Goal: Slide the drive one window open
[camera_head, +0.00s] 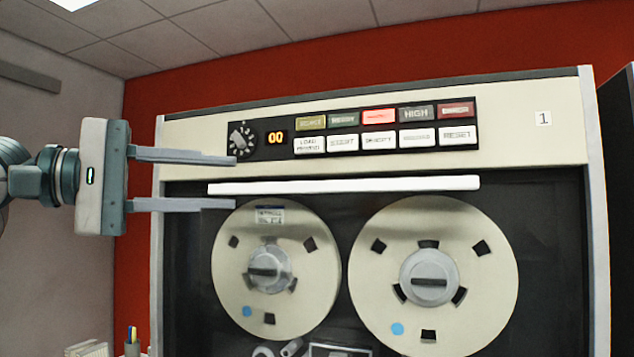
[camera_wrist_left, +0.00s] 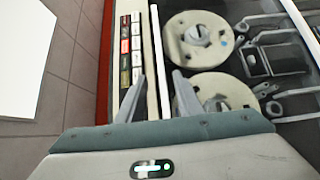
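Drive one (camera_head: 543,119) is a cream cabinet marked "1", with a dark bay below its control panel. A long white horizontal bar (camera_head: 345,185) runs across the top of the bay, just below the panel; it also shows in the left wrist view (camera_wrist_left: 160,60). The window pane itself is hard to make out over the reels. My left gripper (camera_head: 236,182) is open, its fingers above and below the bar's left end in the head view. In the left wrist view (camera_wrist_left: 159,82) the bar passes between the fingers, with gaps visible. My right gripper is out of view.
Two cream tape reels, left (camera_head: 285,315) and right (camera_head: 375,290), sit in the bay. Above the bar are a knob (camera_head: 240,140), an orange "00" display (camera_head: 276,137) and rows of buttons (camera_head: 417,138). A dark cabinet (camera_head: 618,180) stands at the right.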

